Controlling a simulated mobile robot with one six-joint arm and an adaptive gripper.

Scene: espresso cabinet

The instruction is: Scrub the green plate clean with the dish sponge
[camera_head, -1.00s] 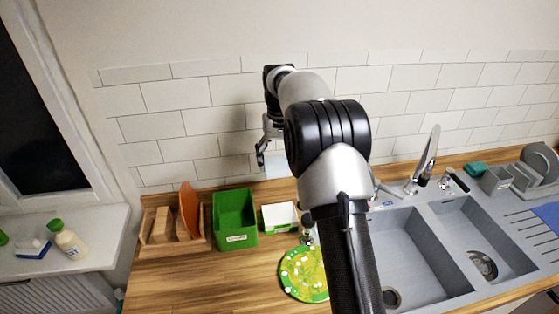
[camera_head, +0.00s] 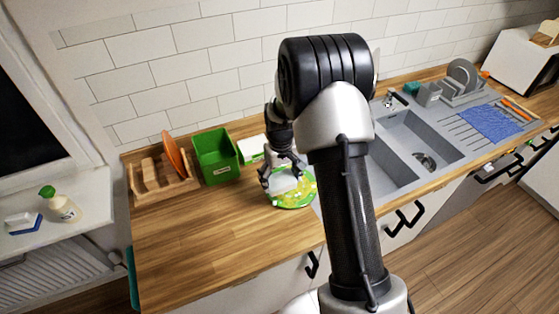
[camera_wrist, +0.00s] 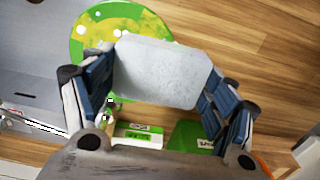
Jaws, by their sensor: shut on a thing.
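The green plate (camera_head: 303,194) lies on the wooden counter left of the sink. It has yellowish smears and white spots, and part of it also shows in the wrist view (camera_wrist: 90,32). My gripper (camera_head: 283,182) is shut on a pale grey-white block, the dish sponge (camera_wrist: 160,73), held across between its fingers. In the head view the sponge (camera_head: 285,185) is over the left part of the plate, low down. I cannot tell whether it touches the plate. The sponge and fingers hide part of the plate.
A green bin (camera_head: 215,165) and a small white box (camera_head: 251,148) stand behind the plate. A wooden rack (camera_head: 155,190) with an orange plate (camera_head: 173,153) is at the left. The sink (camera_head: 425,140) is at the right. The counter's front left is clear.

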